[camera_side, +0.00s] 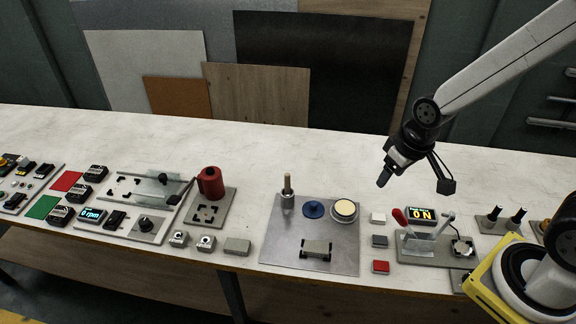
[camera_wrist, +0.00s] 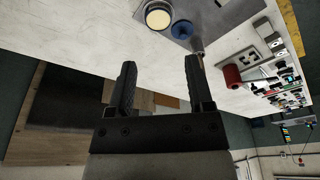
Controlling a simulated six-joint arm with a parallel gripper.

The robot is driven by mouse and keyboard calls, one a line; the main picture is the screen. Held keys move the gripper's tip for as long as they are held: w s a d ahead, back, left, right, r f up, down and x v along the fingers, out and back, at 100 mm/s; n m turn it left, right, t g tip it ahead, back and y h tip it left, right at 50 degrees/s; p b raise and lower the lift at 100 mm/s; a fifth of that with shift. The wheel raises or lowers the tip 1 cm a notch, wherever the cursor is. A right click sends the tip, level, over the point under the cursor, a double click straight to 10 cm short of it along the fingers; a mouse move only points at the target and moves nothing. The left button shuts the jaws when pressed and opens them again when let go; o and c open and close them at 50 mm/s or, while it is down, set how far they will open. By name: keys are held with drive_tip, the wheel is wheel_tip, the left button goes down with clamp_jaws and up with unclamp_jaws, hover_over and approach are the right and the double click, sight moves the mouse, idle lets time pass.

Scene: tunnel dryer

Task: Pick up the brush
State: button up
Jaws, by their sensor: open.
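The brush (camera_side: 287,187) appears to be the upright piece with a brown handle and a pale metal lower part. It stands at the back left of a grey metal plate (camera_side: 275,240). In the wrist view the brush (camera_wrist: 197,46) shows near the top, just beyond the right fingertip, partly hidden by it. My gripper (camera_side: 416,183) is open and empty, raised above the bench to the right of the brush and clear of it. Its two dark fingers stand apart in the wrist view (camera_wrist: 160,62).
A blue disc (camera_side: 313,209) and a cream round-topped piece (camera_side: 344,210) sit right of the brush. A small block on a dark holder (camera_side: 316,249) is in front. A red cylinder (camera_side: 210,182) stands to the left. The bench behind the plate is bare.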

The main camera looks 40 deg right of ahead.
drive_tip(key=w+a+f, duration=0.1)
drive_tip(key=w+a, duration=0.1)
drive_tip(key=w, duration=0.4)
drive_tip(key=w+a+f, duration=0.2)
drive_tip(key=w, duration=0.4)
hover_over(288, 175)
drive_tip(key=s, duration=0.2)
drive_tip(key=s+x, duration=0.1)
drive_tip(key=x, duration=0.4)
drive_tip(key=shift+w+f+g, duration=0.35)
drive_tip(key=shift+w+g, duration=0.05)
drive_tip(key=shift+w, duration=0.25)
drive_tip(key=shift+f, duration=0.1)
drive_tip(key=shift+w+f, duration=0.2)
drive_tip(key=shift+f, duration=0.95)
drive_tip(key=shift+w+f, duration=0.2)
drive_tip(key=shift+f, duration=1.1)
drive_tip(key=shift+w+f, duration=0.2)
drive_tip(key=shift+f, duration=1.05)
